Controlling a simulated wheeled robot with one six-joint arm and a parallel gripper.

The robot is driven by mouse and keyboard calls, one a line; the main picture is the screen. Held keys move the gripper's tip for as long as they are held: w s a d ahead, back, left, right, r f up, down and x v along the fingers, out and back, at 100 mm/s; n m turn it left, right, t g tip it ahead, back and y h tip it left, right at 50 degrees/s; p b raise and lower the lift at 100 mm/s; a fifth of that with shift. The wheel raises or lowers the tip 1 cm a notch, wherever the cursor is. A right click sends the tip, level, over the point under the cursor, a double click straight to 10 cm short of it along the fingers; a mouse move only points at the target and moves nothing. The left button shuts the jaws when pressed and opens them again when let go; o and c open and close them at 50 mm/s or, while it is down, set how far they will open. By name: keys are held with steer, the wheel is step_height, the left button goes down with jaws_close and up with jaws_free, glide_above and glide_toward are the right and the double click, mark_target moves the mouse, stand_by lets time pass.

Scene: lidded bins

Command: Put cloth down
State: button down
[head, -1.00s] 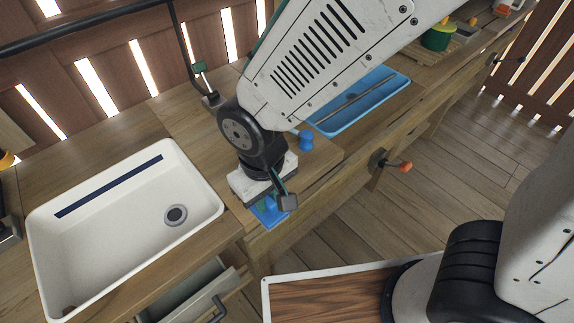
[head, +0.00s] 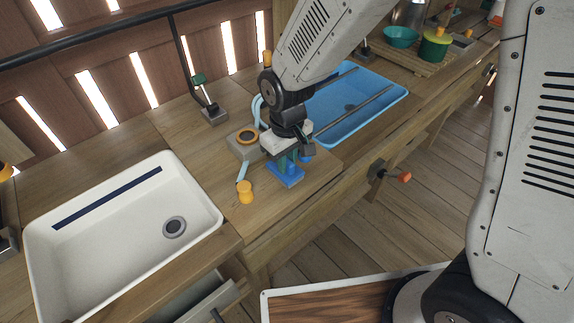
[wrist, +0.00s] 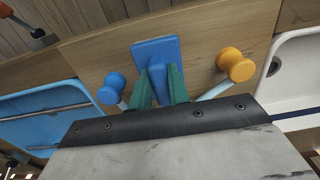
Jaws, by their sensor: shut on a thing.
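The cloth (head: 285,178) shows as a stiff blue piece with a flat plate and a raised grip. My gripper (head: 289,160) is shut on the raised grip, its green fingers on either side. In the wrist view the cloth (wrist: 155,50) sticks out beyond the fingertips of my gripper (wrist: 160,84). It is over the wooden counter (head: 222,180), between the two basins and near the front edge. I cannot tell whether the plate touches the wood.
A yellow knob (head: 246,191) and a blue knob (wrist: 111,89) flank the cloth. A white basin (head: 115,245) lies left, a blue basin (head: 385,97) right. An orange-tipped valve (head: 402,177) juts from the front.

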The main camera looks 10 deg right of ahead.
steer(key=shift+f, duration=1)
steer(key=c, duration=1.3)
jaws_free()
steer(key=shift+f, duration=0.15)
